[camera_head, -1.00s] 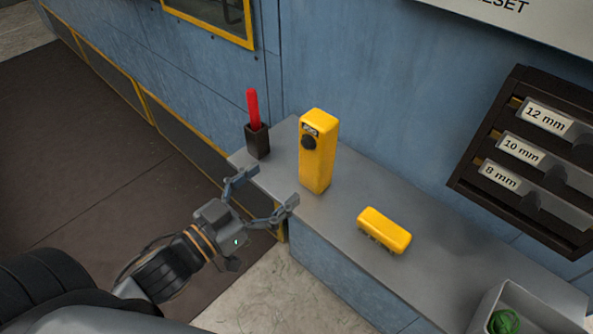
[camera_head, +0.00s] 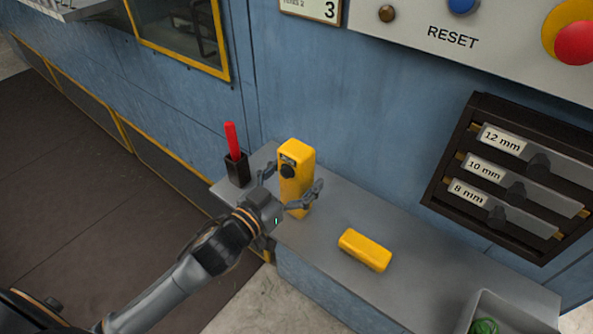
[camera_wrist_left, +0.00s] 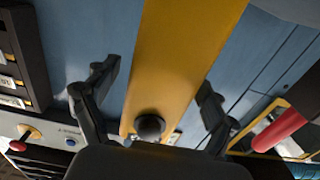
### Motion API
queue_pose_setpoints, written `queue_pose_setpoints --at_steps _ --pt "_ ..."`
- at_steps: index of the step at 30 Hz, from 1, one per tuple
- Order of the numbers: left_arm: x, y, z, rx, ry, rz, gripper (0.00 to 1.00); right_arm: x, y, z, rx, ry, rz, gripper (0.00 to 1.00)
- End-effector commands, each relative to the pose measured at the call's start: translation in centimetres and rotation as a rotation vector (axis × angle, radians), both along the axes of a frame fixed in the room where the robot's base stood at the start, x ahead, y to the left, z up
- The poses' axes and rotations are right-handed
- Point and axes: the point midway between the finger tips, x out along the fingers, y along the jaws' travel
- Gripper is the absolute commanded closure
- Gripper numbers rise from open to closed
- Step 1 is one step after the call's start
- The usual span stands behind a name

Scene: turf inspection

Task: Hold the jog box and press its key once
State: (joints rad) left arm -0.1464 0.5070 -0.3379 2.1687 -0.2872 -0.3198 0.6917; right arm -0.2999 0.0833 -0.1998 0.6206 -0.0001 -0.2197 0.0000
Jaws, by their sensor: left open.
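The jog box is a tall yellow box (camera_head: 298,160) standing upright on the grey ledge, with a round black key (camera_head: 287,171) near its top. My left gripper (camera_head: 293,182) is open, with one finger on each side of the box. In the left wrist view the yellow box (camera_wrist_left: 180,55) runs between the two spread fingers (camera_wrist_left: 155,90), and the black key (camera_wrist_left: 149,126) shows close to the palm. I cannot tell whether either finger touches the box. My right gripper is not in view.
A dark holder (camera_head: 237,170) with a red stick (camera_head: 231,140) stands left of the box. A lower yellow block (camera_head: 365,250) lies to its right on the ledge (camera_head: 325,237). A bin (camera_head: 520,312), labelled drawers (camera_head: 515,180) and a panel with a red button (camera_head: 577,43) are farther right.

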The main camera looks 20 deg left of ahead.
Motion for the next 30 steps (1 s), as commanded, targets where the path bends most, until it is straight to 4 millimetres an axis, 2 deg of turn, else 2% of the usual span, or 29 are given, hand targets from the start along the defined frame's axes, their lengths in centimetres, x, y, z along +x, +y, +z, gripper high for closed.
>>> queue_pose_setpoints --at_steps 8,19,30 --pt "0.12 -0.06 -0.02 0.0 0.0 0.0 0.15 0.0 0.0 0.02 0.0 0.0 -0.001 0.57" --pt "0.1 -0.06 -0.01 0.0 0.0 0.0 0.88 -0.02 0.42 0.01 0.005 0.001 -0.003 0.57" --pt "0.1 -0.05 -0.02 0.0 0.0 0.0 0.9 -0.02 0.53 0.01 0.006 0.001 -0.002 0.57"
